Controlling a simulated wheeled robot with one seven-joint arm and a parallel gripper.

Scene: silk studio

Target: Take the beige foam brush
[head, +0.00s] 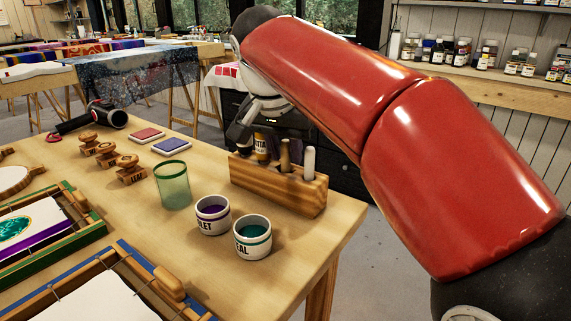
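A wooden holder block (300,196) stands near the right edge of the table, with several upright tools in it. One is a slim beige-tan handle (285,153), one a pale whitish cylinder (309,161), and one an amber and dark piece (261,148) at the left. I cannot tell for sure which is the beige foam brush, as no foam head shows clearly. My gripper (240,134) is at the holder's far left end, beyond the red arm. It points down close to the tools. Its fingers are small and partly hidden, and I cannot see whether they hold anything.
Two cups, violet (213,215) and teal (252,237), and a green glass (173,185) stand in front of the holder. Wooden stamps (130,170), ink pads (171,146), a dark hand tool (95,117) and framed screens (100,290) fill the left.

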